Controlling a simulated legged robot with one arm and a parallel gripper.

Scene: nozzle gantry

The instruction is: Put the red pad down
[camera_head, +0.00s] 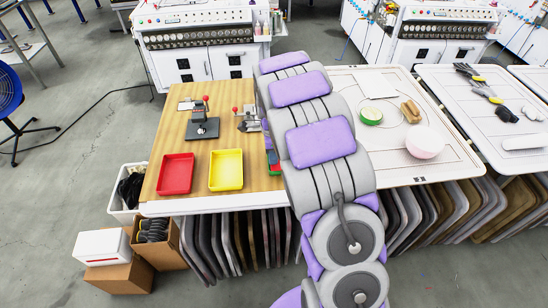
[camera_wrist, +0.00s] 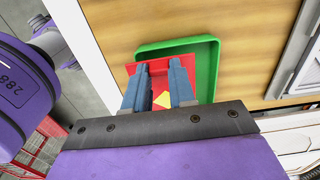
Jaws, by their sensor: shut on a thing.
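In the wrist view, my gripper (camera_wrist: 158,76) has its blue fingers shut on the red pad (camera_wrist: 157,73). A small yellow patch shows between the fingers. The pad is over or in a green tray (camera_wrist: 215,55) on the wooden table; I cannot tell whether it touches the tray floor.
A red tray (camera_head: 176,174) and a yellow tray (camera_head: 226,170) stand on the wooden table (camera_head: 160,206), left of my arm. Two small clamp devices with red knobs stand behind them. A white table (camera_head: 445,165) on the right holds a green roll, a brown brush and a pale bowl.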

